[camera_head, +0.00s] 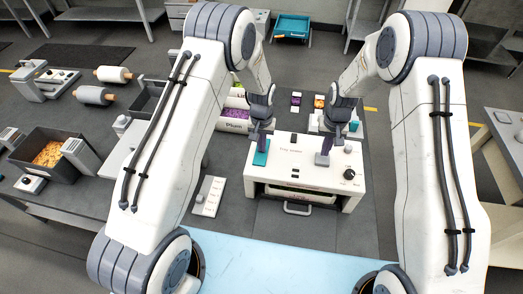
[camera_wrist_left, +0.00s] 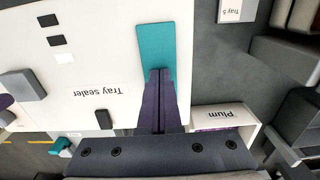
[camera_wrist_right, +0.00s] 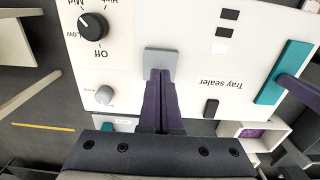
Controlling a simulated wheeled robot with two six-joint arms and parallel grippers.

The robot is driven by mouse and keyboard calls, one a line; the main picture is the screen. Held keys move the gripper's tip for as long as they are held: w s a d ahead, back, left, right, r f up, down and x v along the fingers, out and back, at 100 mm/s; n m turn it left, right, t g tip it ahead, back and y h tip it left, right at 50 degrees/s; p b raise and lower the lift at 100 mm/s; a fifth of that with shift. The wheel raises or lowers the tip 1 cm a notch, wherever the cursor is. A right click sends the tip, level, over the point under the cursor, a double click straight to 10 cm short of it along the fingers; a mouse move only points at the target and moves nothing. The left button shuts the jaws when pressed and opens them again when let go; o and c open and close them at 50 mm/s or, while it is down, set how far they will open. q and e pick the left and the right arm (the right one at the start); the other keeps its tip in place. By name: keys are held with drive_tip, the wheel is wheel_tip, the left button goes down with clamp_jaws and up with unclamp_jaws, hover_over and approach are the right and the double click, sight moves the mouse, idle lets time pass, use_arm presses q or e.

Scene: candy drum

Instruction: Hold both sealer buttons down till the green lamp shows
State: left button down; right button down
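The white tray sealer (camera_head: 300,172) stands on the bench, its top lettered "Tray sealer". It has a long teal button pad (camera_wrist_left: 157,42) on the left and a smaller grey button pad (camera_wrist_right: 160,61) on the right. My left gripper (camera_wrist_left: 158,72) is shut and empty, its tips over or on the teal pad's edge. My right gripper (camera_wrist_right: 160,73) is shut and empty, its tips at the grey pad. Whether either pad is pressed down I cannot tell. Small dark squares (camera_wrist_right: 222,32) and a white square (camera_wrist_right: 219,48) sit on the top; none shows green.
A black dial (camera_wrist_right: 92,26) and a grey knob (camera_wrist_right: 104,95) are on the sealer's right side. A purple-filled tray labelled Plum (camera_head: 233,124) stands behind to the left. A white labelled strip (camera_head: 208,196) lies left of the sealer. Dark bench is bare in front.

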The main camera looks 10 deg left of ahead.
sight(323, 158)
use_arm(q)
drive_tip(key=shift+f, duration=0.1)
use_arm(e)
drive_tip(key=shift+f, duration=1.4)
idle(2.8)
wheel_tip(323, 158, up, 8)
idle(1.1)
